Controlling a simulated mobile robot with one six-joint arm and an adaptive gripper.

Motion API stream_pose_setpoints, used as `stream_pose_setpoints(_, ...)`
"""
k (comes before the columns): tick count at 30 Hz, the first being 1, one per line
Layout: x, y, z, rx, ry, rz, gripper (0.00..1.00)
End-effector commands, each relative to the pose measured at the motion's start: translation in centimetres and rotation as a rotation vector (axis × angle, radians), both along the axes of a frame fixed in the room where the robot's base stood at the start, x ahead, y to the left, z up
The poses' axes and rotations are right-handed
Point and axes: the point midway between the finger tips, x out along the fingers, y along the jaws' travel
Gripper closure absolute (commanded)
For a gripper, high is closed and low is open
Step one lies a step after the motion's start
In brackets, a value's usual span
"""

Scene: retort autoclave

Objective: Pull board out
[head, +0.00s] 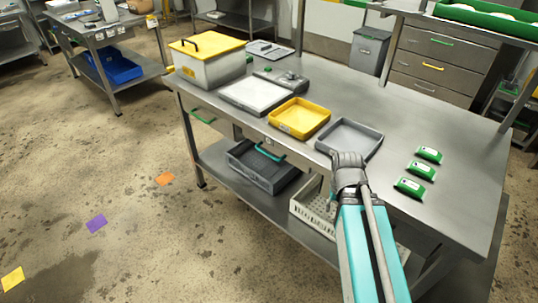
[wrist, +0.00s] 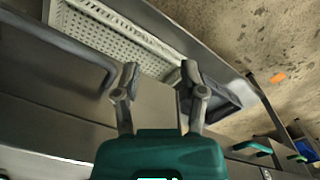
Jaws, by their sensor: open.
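In the wrist view my gripper (wrist: 157,80) is open, with its two dark fingers apart and nothing held between them. A plain grey metal panel (wrist: 155,108) shows between and behind the fingers; it may be the board, but I cannot tell for sure. I cannot tell whether the fingers touch it. In the head view my arm reaches to the front edge of the steel table (head: 440,222), beside the grey tray, and the fingertips are hidden there.
A grey tray (head: 349,137), yellow tray (head: 299,117) and white-filled tray (head: 256,94) stand along the table's front. Green packs (head: 415,187) lie at right. A pale perforated crate (wrist: 130,35) and dark crate (head: 262,167) sit on the lower shelf. Open floor lies left.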

Motion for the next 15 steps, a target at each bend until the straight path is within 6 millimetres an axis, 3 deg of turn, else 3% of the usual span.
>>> stream_pose_setpoints(8, 2.3, 1.9, -1.7, -0.135, -0.026, 0.087, 0.46)
stream_pose_setpoints(15, 5.9, 4.6, -3.2, -0.355, -0.089, 0.218, 0.46)
